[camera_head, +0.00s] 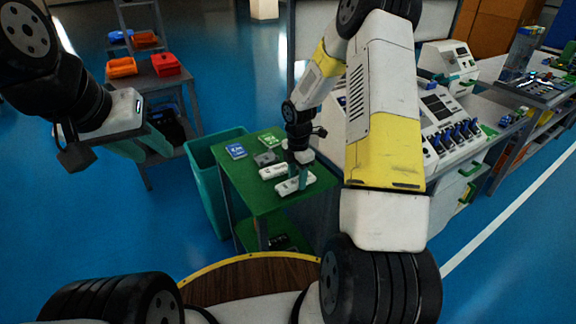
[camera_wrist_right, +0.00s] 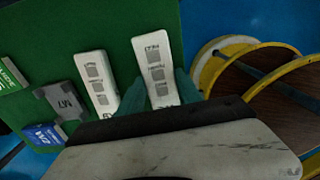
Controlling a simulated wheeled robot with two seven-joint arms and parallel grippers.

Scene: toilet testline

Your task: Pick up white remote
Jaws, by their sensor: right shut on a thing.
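A white remote (camera_head: 284,188) lies on the green table top (camera_head: 245,196), near its front edge. In the right wrist view the same remote (camera_wrist_right: 157,66) sits between the teal fingers of my right gripper (camera_wrist_right: 162,92), one on each side. My right gripper (camera_head: 298,174) is shut on it from above. A second white remote (camera_head: 273,172) lies beside it; in the right wrist view it (camera_wrist_right: 96,80) is just to the left, apart from the fingers. My left gripper (camera_head: 150,146) hangs at the left, away from the table; its finger opening is unclear.
A grey block (camera_head: 264,158), a blue box (camera_head: 236,152) and a green-and-white box (camera_head: 269,141) lie on the table behind the remotes. A teal bin (camera_head: 207,185) stands at the table's left. A control console (camera_head: 445,125) is on the right.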

